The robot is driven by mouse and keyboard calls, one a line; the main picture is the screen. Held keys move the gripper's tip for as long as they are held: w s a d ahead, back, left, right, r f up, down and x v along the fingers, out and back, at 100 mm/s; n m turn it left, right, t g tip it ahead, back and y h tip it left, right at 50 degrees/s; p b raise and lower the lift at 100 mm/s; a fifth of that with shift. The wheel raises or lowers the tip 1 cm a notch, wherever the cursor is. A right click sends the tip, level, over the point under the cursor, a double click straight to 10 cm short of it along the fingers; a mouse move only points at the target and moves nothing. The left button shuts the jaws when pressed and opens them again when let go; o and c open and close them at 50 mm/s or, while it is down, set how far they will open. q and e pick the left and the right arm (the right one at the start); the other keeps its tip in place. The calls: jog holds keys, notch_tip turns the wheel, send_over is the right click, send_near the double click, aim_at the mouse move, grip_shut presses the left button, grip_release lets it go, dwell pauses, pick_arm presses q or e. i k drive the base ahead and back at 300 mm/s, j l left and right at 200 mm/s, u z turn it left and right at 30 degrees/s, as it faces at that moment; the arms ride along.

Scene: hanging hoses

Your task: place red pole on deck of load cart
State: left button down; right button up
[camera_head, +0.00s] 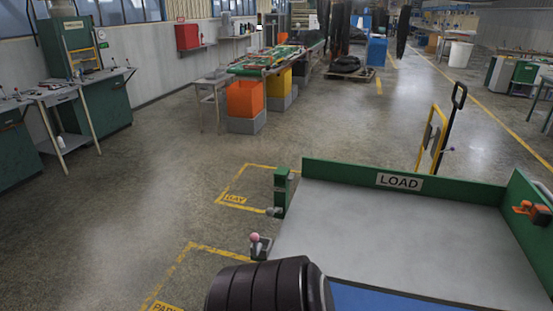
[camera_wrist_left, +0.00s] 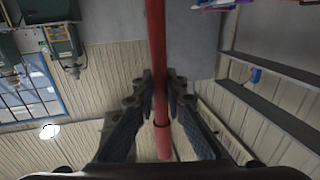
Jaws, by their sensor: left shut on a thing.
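The red pole (camera_wrist_left: 157,40) runs top to bottom through the left wrist view. My left gripper (camera_wrist_left: 161,88) is shut on it, with one dark finger on each side. A darker ring sits around the pole below the fingertips in that view. In the head view the load cart has a green rim (camera_head: 335,172) with a LOAD sign (camera_head: 399,181). Its grey deck (camera_head: 400,235) is bare where it shows, with a blue strip (camera_head: 385,301) at the near edge. Neither gripper nor the pole shows in the head view.
A yellow frame with a black handle (camera_head: 457,98) stands behind the cart. An orange fitting (camera_head: 533,211) is on its right rim. Open floor with yellow markings (camera_head: 180,262) lies left.

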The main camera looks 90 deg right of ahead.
aim_at(399, 236)
jog(key=k+z, duration=0.1)
jog(key=z, duration=0.35)
jog(key=l+z, duration=0.15)
jog(key=z, duration=0.3)
jog(key=k+l+z, duration=0.1)
jog(key=z, duration=0.35)
jog(key=k+l+z, duration=0.1)
jog(key=z, duration=0.35)
jog(key=l+z, duration=0.9)
jog(key=l, duration=0.2)
jog(key=i+l+z, duration=0.1)
jog(key=l+z, duration=0.3)
jog(key=l, duration=0.15)
